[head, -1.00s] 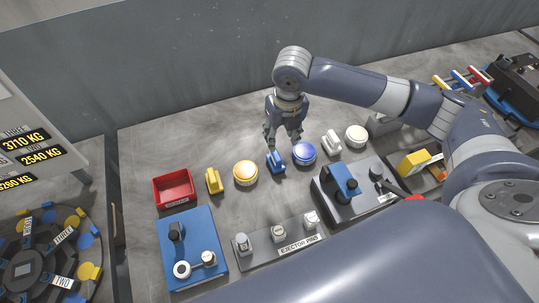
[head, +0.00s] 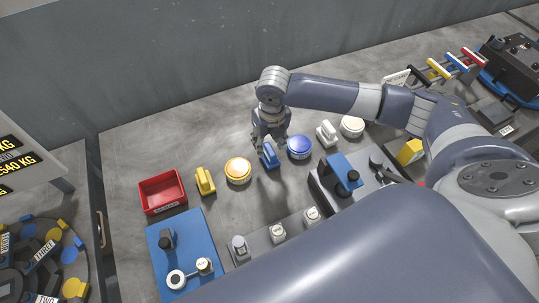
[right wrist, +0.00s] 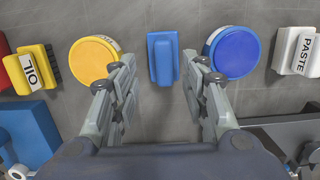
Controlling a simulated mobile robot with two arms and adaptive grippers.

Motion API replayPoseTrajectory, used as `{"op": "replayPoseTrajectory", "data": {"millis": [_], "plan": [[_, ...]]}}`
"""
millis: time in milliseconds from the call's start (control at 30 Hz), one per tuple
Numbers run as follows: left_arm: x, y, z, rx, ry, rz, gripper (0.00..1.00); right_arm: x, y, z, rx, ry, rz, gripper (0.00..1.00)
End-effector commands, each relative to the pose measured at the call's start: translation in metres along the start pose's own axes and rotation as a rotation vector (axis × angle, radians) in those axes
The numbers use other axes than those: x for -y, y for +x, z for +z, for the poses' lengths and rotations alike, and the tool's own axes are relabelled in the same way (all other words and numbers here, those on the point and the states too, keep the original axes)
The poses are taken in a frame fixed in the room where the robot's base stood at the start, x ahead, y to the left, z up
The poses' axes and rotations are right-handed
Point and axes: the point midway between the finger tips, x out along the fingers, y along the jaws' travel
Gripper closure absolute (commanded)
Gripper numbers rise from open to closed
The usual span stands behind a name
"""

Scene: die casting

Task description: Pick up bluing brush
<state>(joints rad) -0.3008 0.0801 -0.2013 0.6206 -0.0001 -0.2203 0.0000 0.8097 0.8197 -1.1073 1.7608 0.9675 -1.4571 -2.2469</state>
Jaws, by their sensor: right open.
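The bluing brush, a blue block with a raised handle (head: 269,157), stands on the grey table between a yellow-lidded and a blue-lidded round tin. In the right wrist view the brush (right wrist: 163,58) lies centred between my fingers. My right gripper (head: 270,143) is directly at the brush in the head view, coming from above and behind it. Its fingers (right wrist: 159,64) are spread wide, one on each side, with visible gaps to the brush. Height above the brush is hard to tell. My left gripper is not in view.
The yellow tin (head: 238,170) and blue tin (head: 299,146) flank the brush closely. A yellow oil brush (head: 205,181) and red bin (head: 147,204) are to the left, a white paste brush (head: 326,133) and white tin (head: 352,125) to the right. Bare table lies behind.

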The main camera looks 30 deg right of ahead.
Motion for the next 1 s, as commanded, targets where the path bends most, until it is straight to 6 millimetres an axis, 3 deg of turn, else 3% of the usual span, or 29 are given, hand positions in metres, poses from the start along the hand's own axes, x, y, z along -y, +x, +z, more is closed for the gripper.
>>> {"op": "replayPoseTrajectory", "data": {"millis": [300,600,800,1000], "plan": [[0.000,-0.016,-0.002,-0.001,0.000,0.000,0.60,0.005,0.042,-0.001,-0.003,0.000,-0.001,0.58],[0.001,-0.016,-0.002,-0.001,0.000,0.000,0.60,0.005,0.048,-0.001,-0.002,-0.001,-0.001,0.58],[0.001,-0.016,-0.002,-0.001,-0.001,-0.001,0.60,0.005,0.048,-0.001,-0.002,-0.001,-0.001,1.00],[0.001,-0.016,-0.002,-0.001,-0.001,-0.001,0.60,0.005,0.048,0.000,-0.001,-0.001,-0.001,1.00]]}}
